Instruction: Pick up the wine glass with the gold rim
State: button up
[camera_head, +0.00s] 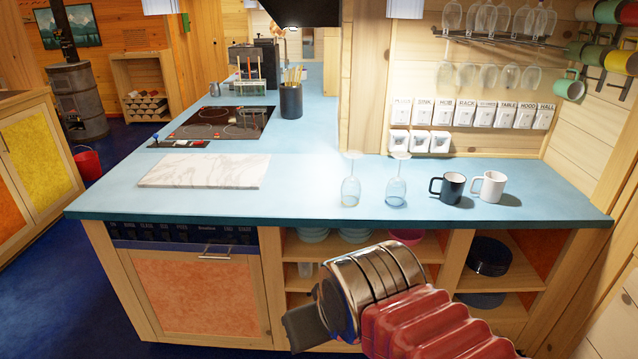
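Two clear wine glasses stand side by side on the blue counter (300,190), bowls down and feet up. One is the left wine glass (350,188), the other the right wine glass (396,186). The right one looks bluish near its rim. I cannot tell which has a gold rim at this size. My gripper (303,328) shows as a dark end piece beyond my metal wrist, in front of the cabinet and below the counter edge. It is apart from both glasses. Its fingers are not clear enough to tell open from shut.
A black mug (452,189) and a white mug (491,187) stand right of the glasses. A marble board (205,171) lies to the left. A rack (495,38) with hanging glasses is above. Counter between board and glasses is clear.

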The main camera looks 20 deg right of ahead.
aim_at(351, 186)
jog(key=u, duration=0.1)
jog(key=i, duration=1.45)
jog(key=z, duration=0.4)
